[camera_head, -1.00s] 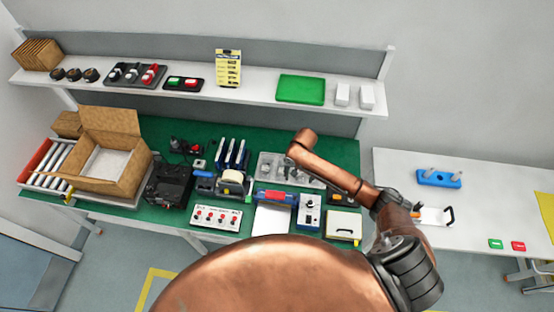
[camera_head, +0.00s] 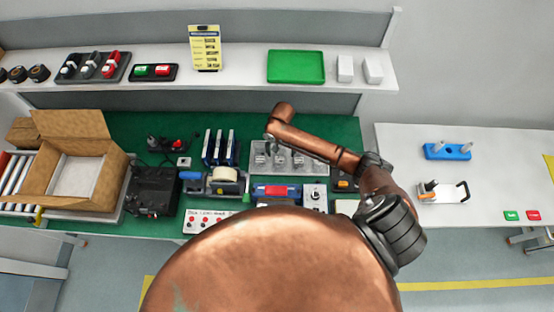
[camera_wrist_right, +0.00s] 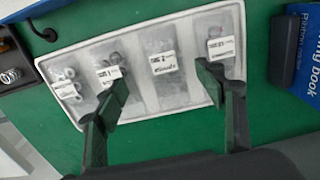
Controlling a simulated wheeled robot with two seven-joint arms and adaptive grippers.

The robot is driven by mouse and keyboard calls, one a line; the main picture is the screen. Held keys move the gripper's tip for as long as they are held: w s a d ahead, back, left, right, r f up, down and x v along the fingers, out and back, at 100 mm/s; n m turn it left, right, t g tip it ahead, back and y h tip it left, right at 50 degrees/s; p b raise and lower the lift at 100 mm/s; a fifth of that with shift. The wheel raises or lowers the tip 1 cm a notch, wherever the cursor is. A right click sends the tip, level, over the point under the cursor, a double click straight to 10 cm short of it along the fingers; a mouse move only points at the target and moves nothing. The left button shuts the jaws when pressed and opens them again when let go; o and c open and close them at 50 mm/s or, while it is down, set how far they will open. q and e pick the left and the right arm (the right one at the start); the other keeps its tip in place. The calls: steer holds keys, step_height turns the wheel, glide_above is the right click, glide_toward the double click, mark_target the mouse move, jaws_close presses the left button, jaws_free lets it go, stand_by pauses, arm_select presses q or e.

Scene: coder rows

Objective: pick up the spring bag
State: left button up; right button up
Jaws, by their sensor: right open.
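A light tray (camera_head: 312,172) lies on the green bench top, and its pale rim also shows in the right wrist view (camera_wrist_right: 190,45). It holds several clear bags with white labels in a row. The bag at the right (camera_wrist_right: 218,50) has reddish print, and the bag at the far left (camera_wrist_right: 66,84) shows pale rings. The labels are too blurred to tell which is the spring bag. My right gripper (camera_wrist_right: 163,85) is open and empty above the tray, its fingers spread across the middle bags. My left gripper is not in view.
Blue boxes (camera_wrist_right: 298,62) stand right of the tray in the wrist view, and a dark holder with a coil (camera_wrist_right: 10,77) lies at its left. A tape dispenser (camera_head: 226,176) and an open carton (camera_head: 85,165) stand left on the bench. A shelf (camera_head: 230,82) runs behind.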

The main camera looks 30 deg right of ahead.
mark_target(279, 160)
step_height(279, 160, down, 3)
steer(key=shift+r, duration=0.15)
steer(key=shift+w+a+f, duration=0.1)
steer(key=shift+f, duration=1.05)
steer(key=shift+w+a+f, duration=0.1)
steer(key=shift+f, duration=1.05)
steer(key=shift+c, duration=0.4)
steer(key=c, duration=1.2)
